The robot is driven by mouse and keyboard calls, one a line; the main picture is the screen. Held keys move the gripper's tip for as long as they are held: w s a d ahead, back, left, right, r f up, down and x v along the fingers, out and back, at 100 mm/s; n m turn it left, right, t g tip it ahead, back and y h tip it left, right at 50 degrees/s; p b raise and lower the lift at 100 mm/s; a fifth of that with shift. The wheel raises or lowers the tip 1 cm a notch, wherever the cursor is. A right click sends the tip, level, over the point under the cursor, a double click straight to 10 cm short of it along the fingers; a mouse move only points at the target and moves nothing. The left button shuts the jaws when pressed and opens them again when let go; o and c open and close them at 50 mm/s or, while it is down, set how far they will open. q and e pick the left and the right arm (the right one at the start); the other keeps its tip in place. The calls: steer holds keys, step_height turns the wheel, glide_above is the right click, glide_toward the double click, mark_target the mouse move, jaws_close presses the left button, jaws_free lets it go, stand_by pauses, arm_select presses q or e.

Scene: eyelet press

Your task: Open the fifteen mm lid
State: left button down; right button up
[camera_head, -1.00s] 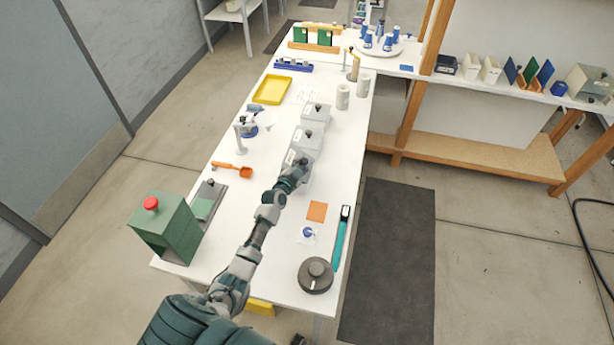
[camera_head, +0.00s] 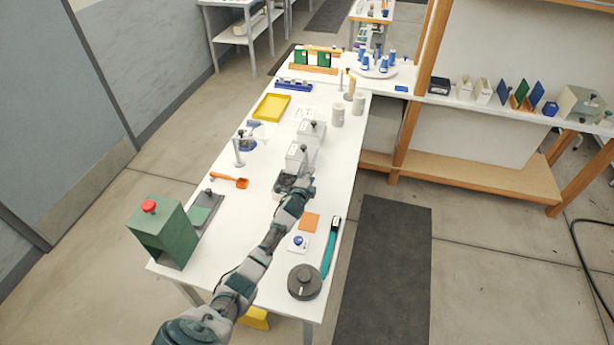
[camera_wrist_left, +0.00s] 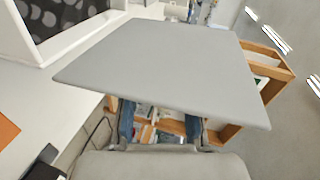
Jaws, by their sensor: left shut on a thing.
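Several grey-white boxes with small dark knobs stand in a row on the white table; their labels are too small to read. The nearest box (camera_head: 283,188) is open, its dark inside showing. In the left wrist view, dark round pieces (camera_wrist_left: 65,14) show inside an open box. My left gripper (camera_head: 303,188) is just right of the nearest box, shut on a flat grey lid (camera_wrist_left: 165,65). The lid is off the box and fills the middle of the left wrist view; the grip itself is hidden beneath it. My right gripper is not in view.
The middle box (camera_head: 296,158) and far box (camera_head: 312,130) are closed behind the open one. An orange square (camera_head: 309,222), a teal tool (camera_head: 331,248) and a dark round container (camera_head: 305,281) lie nearer. A green press (camera_head: 163,232) stands at left.

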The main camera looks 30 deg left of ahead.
arm_select(q)
steer(key=shift+w+d+f+m, duration=0.1)
steer(key=shift+d+f+m, duration=0.2)
steer(key=shift+d+m, duration=0.1)
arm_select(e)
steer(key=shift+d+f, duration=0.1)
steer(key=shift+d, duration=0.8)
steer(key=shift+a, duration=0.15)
arm_select(q)
steer(key=c, duration=1.1)
jaws_free()
steer(key=shift+c, duration=0.2)
steer(key=shift+o, duration=1.4)
steer(key=v, duration=1.1)
steer(key=shift+s+d, duration=0.15)
steer(key=shift+s, duration=0.2)
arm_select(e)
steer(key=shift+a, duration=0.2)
